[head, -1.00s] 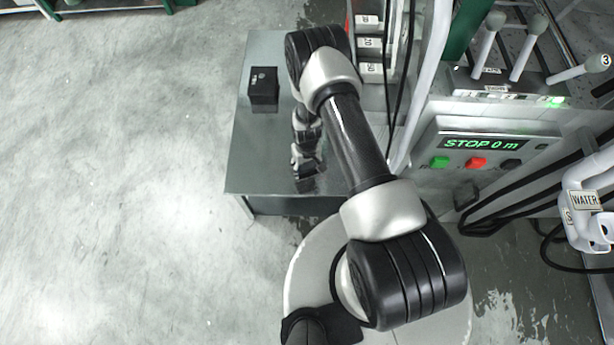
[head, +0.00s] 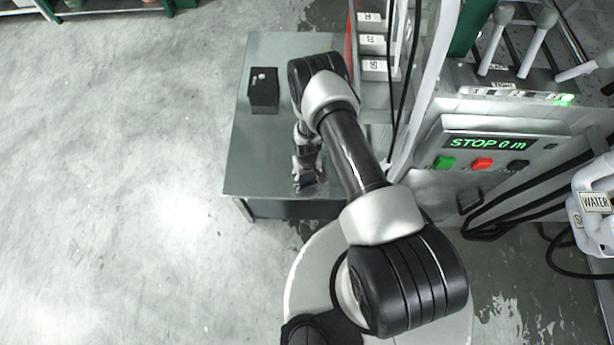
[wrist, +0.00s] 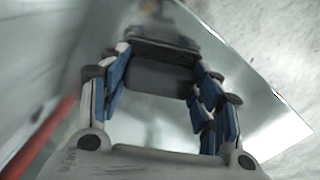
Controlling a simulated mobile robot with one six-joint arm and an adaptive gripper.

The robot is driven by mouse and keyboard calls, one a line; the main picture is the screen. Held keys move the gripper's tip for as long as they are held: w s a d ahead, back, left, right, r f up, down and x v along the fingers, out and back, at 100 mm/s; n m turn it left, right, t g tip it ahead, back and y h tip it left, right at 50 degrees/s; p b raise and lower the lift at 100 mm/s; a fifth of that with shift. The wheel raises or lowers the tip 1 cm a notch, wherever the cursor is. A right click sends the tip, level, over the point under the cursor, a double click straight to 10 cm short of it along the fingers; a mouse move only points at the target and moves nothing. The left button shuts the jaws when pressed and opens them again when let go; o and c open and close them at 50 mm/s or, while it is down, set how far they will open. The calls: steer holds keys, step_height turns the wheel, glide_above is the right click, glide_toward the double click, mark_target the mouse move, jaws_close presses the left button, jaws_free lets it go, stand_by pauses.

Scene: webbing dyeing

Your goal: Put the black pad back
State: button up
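A black pad (wrist: 160,75) spans the space between the two fingertips of my gripper (wrist: 162,64) in the wrist view, touching both sides. My gripper appears shut on it, with the blue-sided fingers spread to the pad's width. In the head view my gripper (head: 308,172) hangs over the front right part of the grey metal table (head: 262,160), partly hidden by my arm. The pad cannot be told apart clearly there. The gap between the pad and the table top cannot be judged.
A black box (head: 264,88) with a small white mark stands on the table, left of my arm. A machine with a control panel (head: 480,150) reading "STOP 0 m", levers and hoses stands on the right. Open floor (head: 110,180) lies to the left.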

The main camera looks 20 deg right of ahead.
steer(key=o, duration=0.5)
steer(key=shift+c, duration=0.2)
steer(key=shift+r, duration=0.1)
step_height(320, 180, up, 12)
steer(key=p, duration=0.5)
step_height(320, 180, up, 43)
steer(key=t, duration=0.3)
glide_above(307, 177)
steer(key=s, duration=0.2)
steer(key=s+r, duration=0.5)
steer(key=s, duration=0.4)
steer(key=s+r+t, duration=0.1)
steer(key=s+r, duration=0.5)
steer(key=s, duration=0.4)
steer(key=shift+s+m+t, duration=0.15)
steer(key=shift+m+t, duration=0.15)
steer(key=shift+m, duration=0.1)
